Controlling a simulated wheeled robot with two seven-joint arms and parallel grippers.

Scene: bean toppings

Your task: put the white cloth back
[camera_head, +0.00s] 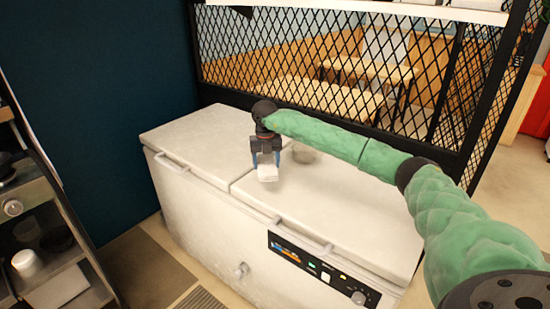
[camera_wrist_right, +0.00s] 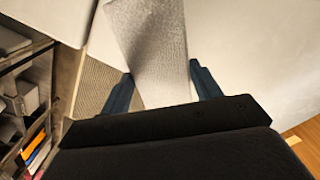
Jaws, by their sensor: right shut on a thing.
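The white cloth (camera_head: 267,173) is held in my right gripper (camera_head: 266,160), over the top of a white chest freezer (camera_head: 340,205). In the right wrist view the cloth (camera_wrist_right: 152,45) is a pale, textured strip between the two blue fingers of the right gripper (camera_wrist_right: 160,85). The fingers are closed on it. I cannot tell whether its lower end touches the freezer lid. My left gripper is not in either view.
A black mesh partition (camera_head: 330,70) stands behind the freezer. A shelf unit (camera_head: 50,230) with cups is at the left. The left lid (camera_head: 200,135) is clear.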

